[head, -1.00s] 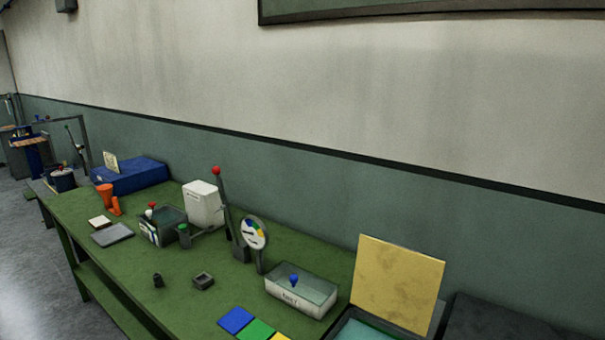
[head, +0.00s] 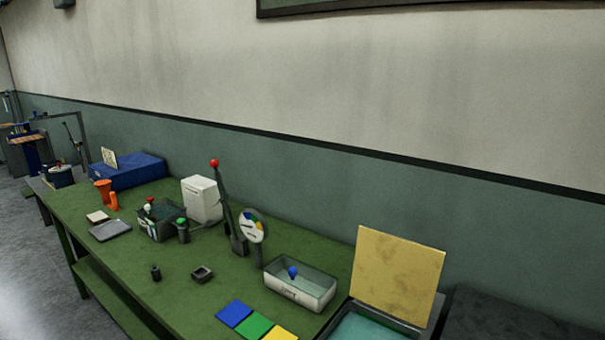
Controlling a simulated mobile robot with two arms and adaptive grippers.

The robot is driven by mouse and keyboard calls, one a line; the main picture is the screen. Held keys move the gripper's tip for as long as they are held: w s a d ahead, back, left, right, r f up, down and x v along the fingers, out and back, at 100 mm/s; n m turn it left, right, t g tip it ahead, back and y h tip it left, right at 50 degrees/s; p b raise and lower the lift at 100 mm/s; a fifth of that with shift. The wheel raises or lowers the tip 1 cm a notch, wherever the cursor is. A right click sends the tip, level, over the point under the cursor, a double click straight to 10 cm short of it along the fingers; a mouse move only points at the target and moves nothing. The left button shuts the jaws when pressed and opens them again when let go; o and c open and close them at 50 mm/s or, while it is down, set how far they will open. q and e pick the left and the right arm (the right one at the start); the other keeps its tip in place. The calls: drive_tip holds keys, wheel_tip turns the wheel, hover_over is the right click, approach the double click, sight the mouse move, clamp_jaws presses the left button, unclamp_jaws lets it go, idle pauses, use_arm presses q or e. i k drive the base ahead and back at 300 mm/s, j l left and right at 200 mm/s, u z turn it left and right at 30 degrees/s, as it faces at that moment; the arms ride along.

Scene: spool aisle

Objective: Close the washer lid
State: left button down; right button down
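A yellow panel (head: 398,280) stands raised, tilted slightly back, at the lower right of the head view. It rises from the back of a dark-rimmed box (head: 428,318) with a teal inside. This looks like the washer with its lid open, though no label shows on it. The front of the box is cut off by the bottom edge of the picture. Neither of my grippers is in view.
A white tray (head: 318,303) with a blue knob (head: 292,272) stands left of the box. Blue, green and yellow squares lie in front of it. A round dial (head: 252,227) and a red-topped lever (head: 225,205) stand further left on the green bench (head: 130,255). A dark surface (head: 500,320) lies right.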

sight(398, 277)
drive_tip(key=i+j, duration=0.15)
drive_tip(key=j, duration=0.25)
drive_tip(key=i+j+z, duration=0.1)
drive_tip(key=j, duration=0.25)
drive_tip(key=i+j, duration=0.15)
drive_tip(key=j, duration=0.25)
